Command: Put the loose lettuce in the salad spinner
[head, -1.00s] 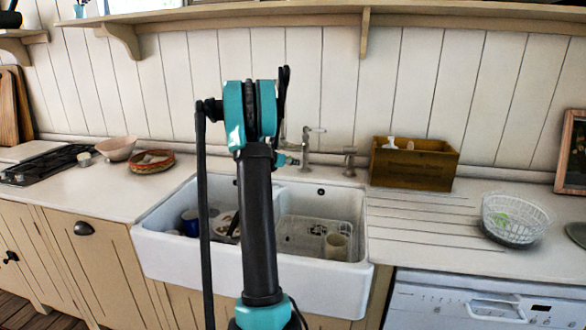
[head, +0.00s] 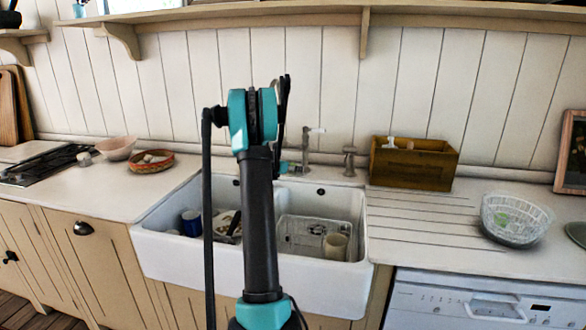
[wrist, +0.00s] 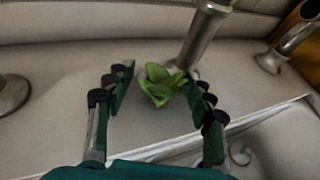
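The loose lettuce (wrist: 158,84), a small bunch of green leaves, lies on the pale counter behind the sink, near the base of the metal tap (wrist: 202,35). In the wrist view my gripper (wrist: 161,80) is open, with the lettuce between and just beyond its fingertips. The right finger is close to the leaves; I cannot tell whether it touches them. In the head view my arm hides the lettuce and most of the gripper. The salad spinner, a white slotted basket (head: 541,216), stands on the right counter with something green inside.
The white double sink (head: 180,252) holds a blue mug, a beige cup (head: 336,246) and a wire rack. A wooden box (head: 414,165) stands behind the ridged drainboard. A pink bowl (head: 117,149) and a basket (head: 150,163) are left. The drainboard is clear.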

